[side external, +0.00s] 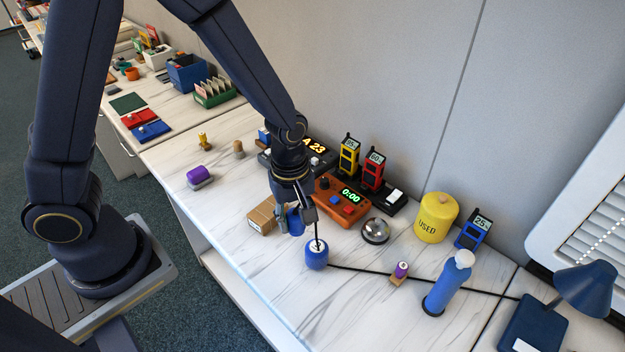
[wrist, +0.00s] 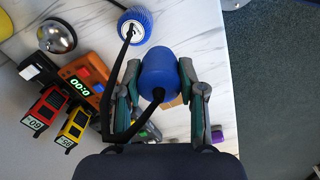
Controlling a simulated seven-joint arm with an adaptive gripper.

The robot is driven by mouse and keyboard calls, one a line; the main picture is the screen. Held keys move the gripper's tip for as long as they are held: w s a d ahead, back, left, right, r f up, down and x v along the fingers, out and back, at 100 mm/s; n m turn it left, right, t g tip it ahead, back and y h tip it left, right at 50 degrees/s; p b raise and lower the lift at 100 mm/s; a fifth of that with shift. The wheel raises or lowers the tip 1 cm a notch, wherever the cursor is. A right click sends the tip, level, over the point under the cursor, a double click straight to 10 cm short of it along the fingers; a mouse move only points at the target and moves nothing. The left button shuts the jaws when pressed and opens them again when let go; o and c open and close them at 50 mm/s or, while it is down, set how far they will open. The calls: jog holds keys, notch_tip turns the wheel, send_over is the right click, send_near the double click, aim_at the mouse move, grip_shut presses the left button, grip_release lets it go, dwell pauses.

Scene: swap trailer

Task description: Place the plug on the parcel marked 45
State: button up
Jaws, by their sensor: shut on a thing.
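My gripper (side external: 296,222) is shut on a blue cylinder with a black cable, which I take to be the plug (wrist: 158,74). The fingers press on both sides of it in the wrist view. In the side view the gripper holds it above the table, close to the right of a brown cardboard parcel (side external: 262,214). The parcel lies on the table, partly hidden by my arm; no number can be read on it. A brown patch shows beneath the plug in the wrist view, mostly covered.
The cable (side external: 365,270) runs through a blue, white-topped holder (side external: 316,256) towards a blue lamp (side external: 585,288). An orange timer (side external: 343,200), a bell (side external: 375,231), a yellow "USED" canister (side external: 436,217) and a blue bottle (side external: 447,285) stand right. The table's front edge is near the parcel.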

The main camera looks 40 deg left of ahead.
jog(key=w+a+n, duration=0.3)
jog(key=a+n, duration=0.1)
jog(key=a, duration=0.5)
jog(key=n, duration=0.2)
send_over(267, 209)
notch_tip(267, 209, down, 9)
jog(key=shift+a+r, duration=0.1)
jog(key=o, duration=1.1)
